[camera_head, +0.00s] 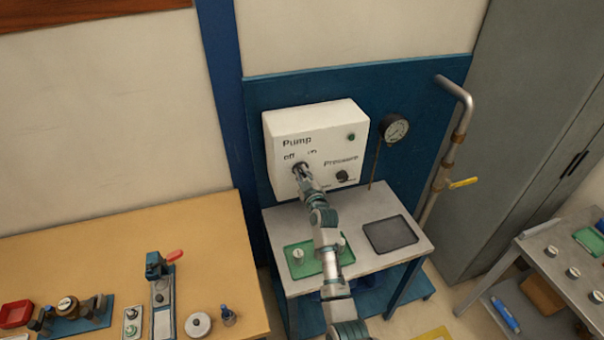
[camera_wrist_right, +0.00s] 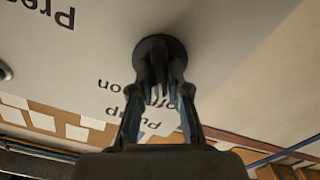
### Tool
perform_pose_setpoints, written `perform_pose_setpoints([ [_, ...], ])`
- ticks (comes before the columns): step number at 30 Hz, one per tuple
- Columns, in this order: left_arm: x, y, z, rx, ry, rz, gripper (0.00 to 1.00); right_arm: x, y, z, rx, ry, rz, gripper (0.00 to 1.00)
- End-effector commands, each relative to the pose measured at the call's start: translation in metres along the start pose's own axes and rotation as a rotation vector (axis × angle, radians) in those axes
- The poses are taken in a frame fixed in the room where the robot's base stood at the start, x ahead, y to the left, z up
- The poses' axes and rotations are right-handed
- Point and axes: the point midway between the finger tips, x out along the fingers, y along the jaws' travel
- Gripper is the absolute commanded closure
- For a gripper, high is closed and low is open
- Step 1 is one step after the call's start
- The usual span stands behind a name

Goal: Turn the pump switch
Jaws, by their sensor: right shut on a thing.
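The white pump box (camera_head: 290,125) stands at the back of the grey bench, with the labels "Pump", "off", "on" and "Pressure" on its front. My right arm reaches up to it in the head view, and my right gripper (camera_head: 301,172) is at the pump switch under the "off" label, hiding most of it. In the right wrist view the round dark pump switch (camera_wrist_right: 153,50) shows on the white panel, and my right gripper (camera_wrist_right: 158,88) is shut on its knob. The switch's exact angle is hard to tell. My left gripper is not in view.
A dark pressure knob (camera_head: 342,176) sits right of the switch. A gauge (camera_head: 396,128) and a pipe with a yellow valve handle (camera_head: 463,183) are further right. The bench (camera_head: 374,205) carries a green tray (camera_head: 296,268) and a dark mat (camera_head: 390,235). A wooden table (camera_head: 190,240) is at left.

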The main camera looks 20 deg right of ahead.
Motion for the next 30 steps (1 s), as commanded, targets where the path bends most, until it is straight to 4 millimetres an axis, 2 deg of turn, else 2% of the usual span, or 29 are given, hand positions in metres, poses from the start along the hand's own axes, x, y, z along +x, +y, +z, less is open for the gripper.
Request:
perform_pose_setpoints([
  [8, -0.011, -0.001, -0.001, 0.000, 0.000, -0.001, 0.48, 0.000, 0.000, 0.000, 0.155, -0.004, -0.004, 1.00],
  [30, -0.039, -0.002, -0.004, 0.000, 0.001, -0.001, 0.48, 0.000, 0.002, 0.003, 0.815, -0.007, -0.003, 1.00],
])
